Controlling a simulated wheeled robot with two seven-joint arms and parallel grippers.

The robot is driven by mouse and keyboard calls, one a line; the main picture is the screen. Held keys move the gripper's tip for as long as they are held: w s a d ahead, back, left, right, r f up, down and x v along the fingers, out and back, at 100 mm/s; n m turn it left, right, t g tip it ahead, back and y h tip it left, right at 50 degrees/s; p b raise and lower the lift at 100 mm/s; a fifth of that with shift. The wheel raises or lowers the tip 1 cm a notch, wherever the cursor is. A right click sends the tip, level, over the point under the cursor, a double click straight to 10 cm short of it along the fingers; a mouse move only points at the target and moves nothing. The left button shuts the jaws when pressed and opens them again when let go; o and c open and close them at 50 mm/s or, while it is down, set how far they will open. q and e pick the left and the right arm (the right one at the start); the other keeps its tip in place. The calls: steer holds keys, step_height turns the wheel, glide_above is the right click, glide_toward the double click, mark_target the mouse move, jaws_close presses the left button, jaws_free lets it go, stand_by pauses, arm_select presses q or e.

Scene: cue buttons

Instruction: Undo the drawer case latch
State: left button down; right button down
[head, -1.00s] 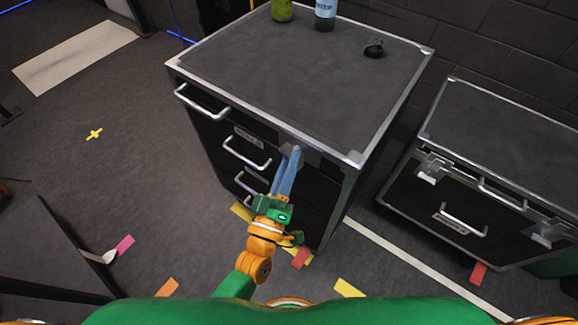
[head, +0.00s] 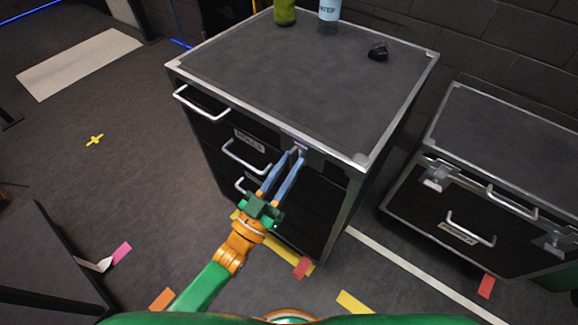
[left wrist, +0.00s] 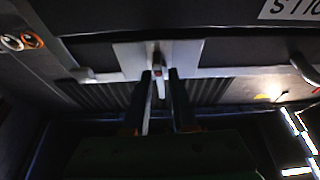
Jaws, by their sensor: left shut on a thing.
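The black drawer case (head: 290,70) with metal edges stands in front of me. Its silver latch (head: 297,149) is at the upper front edge, right of the drawer handles. My left gripper (head: 294,155) reaches up to it, with its blue fingers at the latch. In the left wrist view the latch's metal plate (left wrist: 128,60) is on the case front, and its narrow lever (left wrist: 159,82) sits between the fingertips (left wrist: 160,85). The gripper is shut on this lever. The fingers partly cover the latch in the head view. My right gripper is not in view.
A green bottle (head: 284,12), a labelled bottle (head: 328,15) and a small black object (head: 378,51) stand on the case. A second latched case (head: 500,130) is at right. A dark box (head: 45,260) is at lower left. Open floor lies left.

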arm_select(q)
steer(key=shift+m, duration=0.6)
steer(key=c, duration=1)
jaws_free()
steer(key=shift+o, duration=0.2)
steer(key=b+v, duration=0.1)
steer(key=v, duration=0.6)
steer(key=shift+a, duration=0.1)
